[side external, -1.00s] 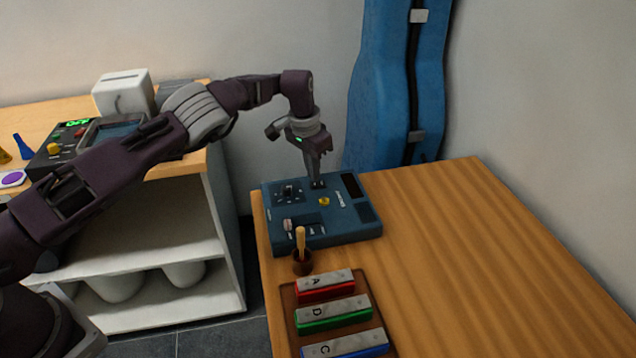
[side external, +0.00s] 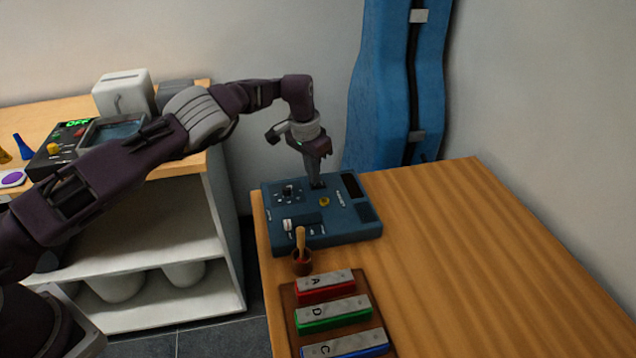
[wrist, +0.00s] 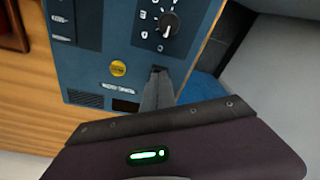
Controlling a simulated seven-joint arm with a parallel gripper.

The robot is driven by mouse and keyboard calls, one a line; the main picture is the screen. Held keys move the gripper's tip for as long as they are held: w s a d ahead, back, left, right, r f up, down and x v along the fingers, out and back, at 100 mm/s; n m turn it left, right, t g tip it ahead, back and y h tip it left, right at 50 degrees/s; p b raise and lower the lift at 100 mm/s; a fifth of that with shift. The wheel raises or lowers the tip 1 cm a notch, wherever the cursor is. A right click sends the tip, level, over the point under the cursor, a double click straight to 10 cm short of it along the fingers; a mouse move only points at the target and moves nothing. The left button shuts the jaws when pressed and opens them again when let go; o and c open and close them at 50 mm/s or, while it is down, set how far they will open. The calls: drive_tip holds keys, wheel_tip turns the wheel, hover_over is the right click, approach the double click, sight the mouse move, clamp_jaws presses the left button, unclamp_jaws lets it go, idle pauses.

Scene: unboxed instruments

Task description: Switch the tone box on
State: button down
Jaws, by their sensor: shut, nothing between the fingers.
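The tone box (side external: 340,228) is a flat dark blue case near the back left corner of the wooden table. It has a black knob (side external: 287,189), a yellow round button (side external: 324,201), a slider with a pale cap (side external: 287,224) and a dark display panel. My gripper (side external: 317,184) is shut and empty, pointing down with its tips at the top of the box. In the wrist view its tips (wrist: 158,76) are between the yellow button (wrist: 118,68) and the knob (wrist: 166,24), over a dark spot that they mostly hide. I cannot tell if they touch it.
A cup with a wooden-handled mallet (side external: 300,245) stands before the box. Red, green and blue chime bars lie on a brown tray (side external: 285,300). A blue instrument case (side external: 385,90) stands behind. The table's right side (side external: 470,250) is clear.

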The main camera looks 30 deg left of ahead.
drive_tip(key=shift+f, duration=0.35)
drive_tip(key=shift+r, duration=3.55)
